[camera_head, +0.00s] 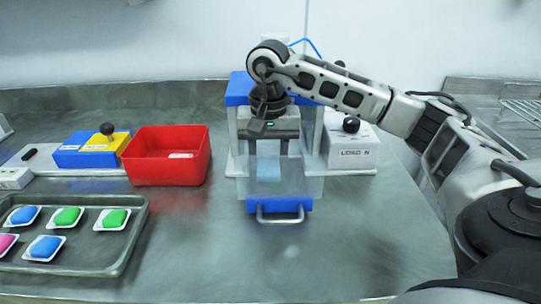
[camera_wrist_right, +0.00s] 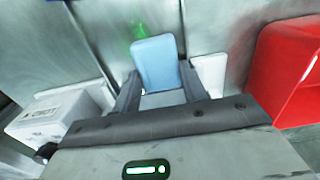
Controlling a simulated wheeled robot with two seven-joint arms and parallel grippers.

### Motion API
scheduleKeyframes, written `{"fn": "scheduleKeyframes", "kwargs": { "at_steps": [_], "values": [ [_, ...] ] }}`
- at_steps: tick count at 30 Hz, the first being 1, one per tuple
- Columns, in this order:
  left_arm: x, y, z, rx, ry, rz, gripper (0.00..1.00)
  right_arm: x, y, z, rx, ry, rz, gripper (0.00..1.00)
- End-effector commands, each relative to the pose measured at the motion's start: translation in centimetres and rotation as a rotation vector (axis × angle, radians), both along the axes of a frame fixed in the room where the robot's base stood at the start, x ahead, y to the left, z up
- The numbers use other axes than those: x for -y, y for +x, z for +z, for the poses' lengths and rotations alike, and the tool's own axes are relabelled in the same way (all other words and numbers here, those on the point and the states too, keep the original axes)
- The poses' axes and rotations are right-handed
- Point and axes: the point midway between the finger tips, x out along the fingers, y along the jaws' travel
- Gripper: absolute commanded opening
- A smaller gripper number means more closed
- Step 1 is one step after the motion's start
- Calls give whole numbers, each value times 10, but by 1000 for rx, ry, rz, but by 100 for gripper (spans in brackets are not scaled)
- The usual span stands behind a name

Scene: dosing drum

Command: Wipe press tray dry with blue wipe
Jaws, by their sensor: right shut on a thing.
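My right gripper (camera_head: 268,155) points down at the front of the press, shut on the light blue wipe (camera_head: 268,170). The wipe hangs below the fingers, and it also shows between the fingertips in the right wrist view (camera_wrist_right: 157,62). The press (camera_head: 238,92) has a blue top and grey side posts. A clear panel and a blue front bar (camera_head: 279,206) with a metal handle are at its front. I cannot clearly make out the press tray, or whether the wipe touches it. My left gripper is not in view.
A red bin (camera_head: 165,172) stands left of the press, also in the right wrist view (camera_wrist_right: 268,75). A white box (camera_head: 352,150) with a black knob is at right. A metal tray (camera_head: 65,262) with several coloured packs lies front left. The bench in front is clear.

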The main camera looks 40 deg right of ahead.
Motion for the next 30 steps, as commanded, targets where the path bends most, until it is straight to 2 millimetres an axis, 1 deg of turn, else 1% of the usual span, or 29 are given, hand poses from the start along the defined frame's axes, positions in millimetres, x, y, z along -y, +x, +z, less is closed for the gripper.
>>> {"fn": "scheduleKeyframes", "kwargs": {
  "at_steps": [1,6,18,23,30],
  "values": [
    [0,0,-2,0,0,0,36,4,-3,-3,-7,-3,-2,24],
    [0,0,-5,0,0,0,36,12,-10,-2,-7,-6,-4,24],
    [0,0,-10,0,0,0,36,28,-24,0,-7,-5,-2,24],
    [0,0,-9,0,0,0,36,28,-24,1,-7,-4,-1,24],
    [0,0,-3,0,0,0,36,17,-14,1,-6,-2,0,24]
  ]
}}
